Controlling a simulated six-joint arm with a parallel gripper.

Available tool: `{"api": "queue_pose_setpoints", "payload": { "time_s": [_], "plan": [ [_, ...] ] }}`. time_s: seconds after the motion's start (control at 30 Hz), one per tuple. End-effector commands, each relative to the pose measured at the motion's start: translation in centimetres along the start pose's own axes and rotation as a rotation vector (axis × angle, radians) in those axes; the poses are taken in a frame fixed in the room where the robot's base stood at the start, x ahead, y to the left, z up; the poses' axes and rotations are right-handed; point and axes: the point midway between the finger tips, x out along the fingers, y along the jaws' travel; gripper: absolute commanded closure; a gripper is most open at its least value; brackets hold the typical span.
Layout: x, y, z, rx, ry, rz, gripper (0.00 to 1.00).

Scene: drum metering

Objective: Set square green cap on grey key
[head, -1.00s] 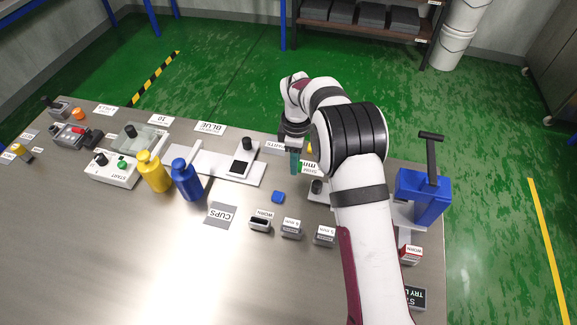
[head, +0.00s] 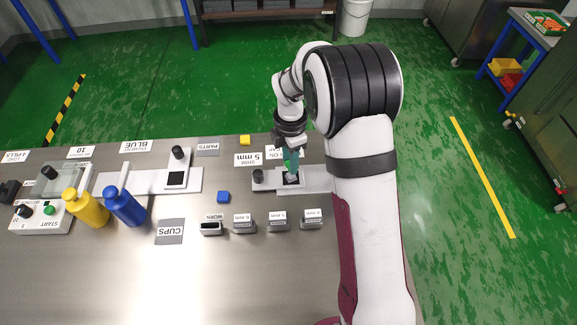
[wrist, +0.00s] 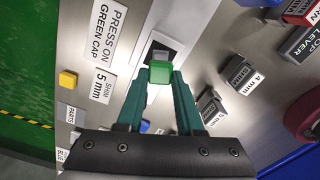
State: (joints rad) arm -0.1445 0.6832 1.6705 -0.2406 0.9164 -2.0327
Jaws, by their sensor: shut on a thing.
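My gripper (head: 291,170) has teal fingers pointing down and is shut on the square green cap (wrist: 160,72), which sits between the fingertips in the wrist view. The grey key (wrist: 160,56) shows just beyond the cap, over a black square on a pale plate (wrist: 178,22). In the head view the grey key (head: 292,179) is right at the fingertips. The cap is close to the key, but I cannot tell whether they touch. The cap is mostly hidden by the fingers in the head view.
A black knob (head: 258,176) stands left of the black square. Signs, a yellow cube (head: 245,140) and a blue cube (head: 223,197) lie nearby. Several labelled grey blocks, one the 4 mm shim (wrist: 242,75), stand in front. Blue (head: 125,206) and yellow (head: 86,207) bottles are further left.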

Motion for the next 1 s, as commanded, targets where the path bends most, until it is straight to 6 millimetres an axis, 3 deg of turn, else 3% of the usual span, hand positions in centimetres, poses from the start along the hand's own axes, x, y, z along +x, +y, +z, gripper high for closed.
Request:
{"api": "queue_pose_setpoints", "payload": {
  "time_s": [0.1,0.17,0.5,0.53,0.7,1.0],
  "plan": [
    [2.6,-0.1,0.0,0.0,0.001,-0.005,1.0],
    [3.3,-0.1,0.0,0.001,0.001,-0.004,1.0],
    [3.7,0.0,0.0,0.001,0.0,-0.001,1.0],
    [3.7,0.0,0.0,0.001,0.0,-0.001,0.62],
    [3.7,0.0,0.0,0.001,0.0,-0.001,0.34],
    [3.3,0.0,0.0,0.002,0.0,0.0,0.34]
  ]
}}
